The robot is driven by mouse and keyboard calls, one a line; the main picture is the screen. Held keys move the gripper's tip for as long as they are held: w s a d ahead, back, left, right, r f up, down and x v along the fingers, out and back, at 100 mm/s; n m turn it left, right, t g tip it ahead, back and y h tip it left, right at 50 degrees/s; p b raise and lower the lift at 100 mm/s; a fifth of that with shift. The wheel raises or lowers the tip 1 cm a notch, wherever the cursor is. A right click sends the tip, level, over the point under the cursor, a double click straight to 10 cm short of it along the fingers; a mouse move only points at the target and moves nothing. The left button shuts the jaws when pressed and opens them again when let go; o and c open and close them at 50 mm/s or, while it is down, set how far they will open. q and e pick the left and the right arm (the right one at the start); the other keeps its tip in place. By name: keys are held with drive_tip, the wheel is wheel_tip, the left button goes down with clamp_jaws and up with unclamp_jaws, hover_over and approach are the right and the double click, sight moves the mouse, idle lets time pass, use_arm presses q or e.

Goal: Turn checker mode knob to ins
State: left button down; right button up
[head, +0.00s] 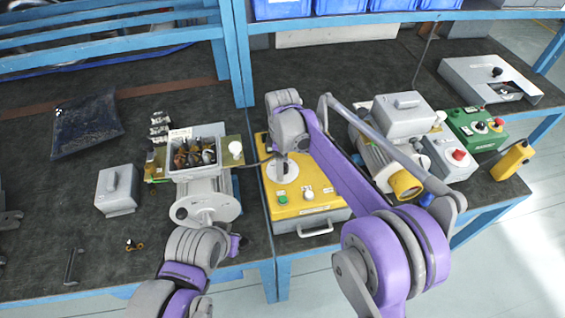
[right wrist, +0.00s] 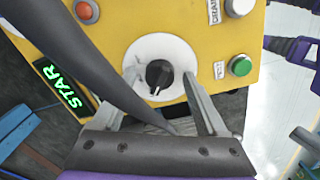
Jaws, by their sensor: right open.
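The yellow checker box (head: 310,207) stands at the bench's front edge in the head view. In the right wrist view its black mode knob (right wrist: 159,75) sits on a round white dial (right wrist: 152,46). The knob's white pointer mark faces down in the picture. My right gripper (right wrist: 163,84) is open, with one finger on each side of the knob; I cannot tell whether they touch it. Dial lettering is not readable.
In the right wrist view, a green display (right wrist: 62,87), green button (right wrist: 240,66), white knob (right wrist: 239,7) and red lamp (right wrist: 86,11) surround the dial. In the head view, an opened motor (head: 207,192) stands left, and another motor (head: 385,150) and a green box (head: 477,130) right.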

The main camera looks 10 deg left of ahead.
clamp_jaws()
idle(0.3)
drive_tip(key=m, duration=0.4)
drive_tip(key=shift+m+b, duration=0.35)
drive_tip(key=shift+m, duration=2.55)
unclamp_jaws()
